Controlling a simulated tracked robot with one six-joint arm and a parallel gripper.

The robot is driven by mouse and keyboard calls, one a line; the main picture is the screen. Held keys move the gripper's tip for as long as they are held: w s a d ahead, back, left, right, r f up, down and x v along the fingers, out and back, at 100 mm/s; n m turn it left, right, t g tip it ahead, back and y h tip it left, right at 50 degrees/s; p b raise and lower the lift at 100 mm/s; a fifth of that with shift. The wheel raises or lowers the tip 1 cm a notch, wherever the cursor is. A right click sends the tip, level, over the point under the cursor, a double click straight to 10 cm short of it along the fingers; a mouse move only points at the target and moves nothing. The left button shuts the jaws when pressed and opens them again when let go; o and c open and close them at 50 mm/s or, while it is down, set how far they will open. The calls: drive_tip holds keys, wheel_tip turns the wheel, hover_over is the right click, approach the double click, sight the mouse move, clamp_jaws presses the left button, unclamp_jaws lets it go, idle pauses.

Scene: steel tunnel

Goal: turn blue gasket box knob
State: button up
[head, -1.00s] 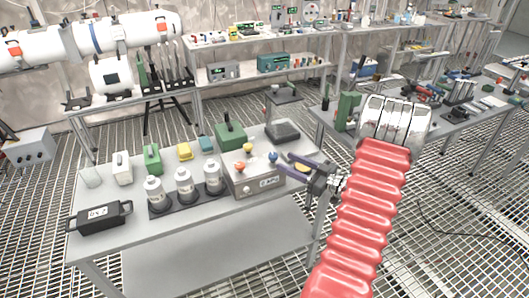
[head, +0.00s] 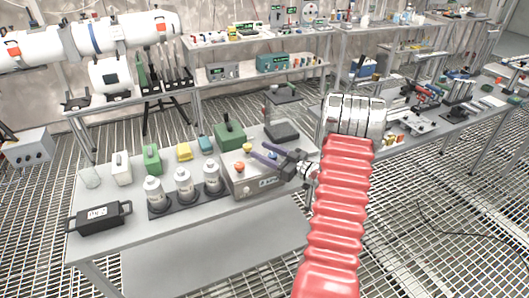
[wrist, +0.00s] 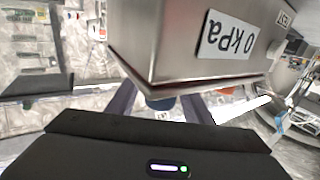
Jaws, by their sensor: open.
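The grey metal gasket box (head: 258,184) stands at the right part of the near table, with an orange knob (head: 239,167), a yellow knob (head: 248,148) and a blue knob (head: 273,155) on top. In the wrist view the box (wrist: 180,45) appears upside down with a "0 kPa" label. My gripper (head: 258,150) is open, reaching over the box top from the right. Its purple fingers lie on either side of the blue knob, which also shows between them in the wrist view (wrist: 160,103). Contact cannot be told; the fingertips are partly hidden by the box in the wrist view.
White-capped canisters (head: 183,182) on a dark tray stand left of the box. A green box (head: 229,136) and a dark stand (head: 281,131) are behind it. A black case (head: 99,217) lies at the table's front left. The table front is clear.

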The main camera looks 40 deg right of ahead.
drive_tip(key=shift+c, duration=0.7)
drive_tip(key=c, duration=0.9)
drive_tip(key=shift+a+n+y, duration=0.1)
drive_tip(key=shift+n+y, duration=0.4)
drive_tip(key=shift+y, duration=0.1)
drive_tip(key=n+g+y, duration=0.1)
drive_tip(key=y, duration=0.1)
drive_tip(key=a+n+g+y, duration=0.1)
drive_tip(key=n+y, duration=0.1)
drive_tip(key=n+g+y, duration=0.1)
drive_tip(key=g+y, duration=0.1)
drive_tip(key=shift+s+a+n+y, duration=0.15)
drive_tip(key=shift+s+n+y, duration=0.15)
drive_tip(key=shift+s+n, duration=0.1)
drive_tip(key=shift+s+a+n+g+y, duration=0.2)
drive_tip(key=shift+n+g+y, duration=0.6)
drive_tip(key=shift+g, duration=0.3)
drive_tip(key=shift+s+a+n+g+y, duration=0.15)
drive_tip(key=shift+s+n+g+y, duration=0.1)
drive_tip(key=shift+n+g+y, duration=0.6)
drive_tip(key=shift+s+a+n+g+y, duration=0.2)
drive_tip(key=shift+n+g+y, duration=0.5)
drive_tip(key=shift+g, duration=0.65)
drive_tip(key=shift+n, duration=0.25)
drive_tip(key=o, duration=1)
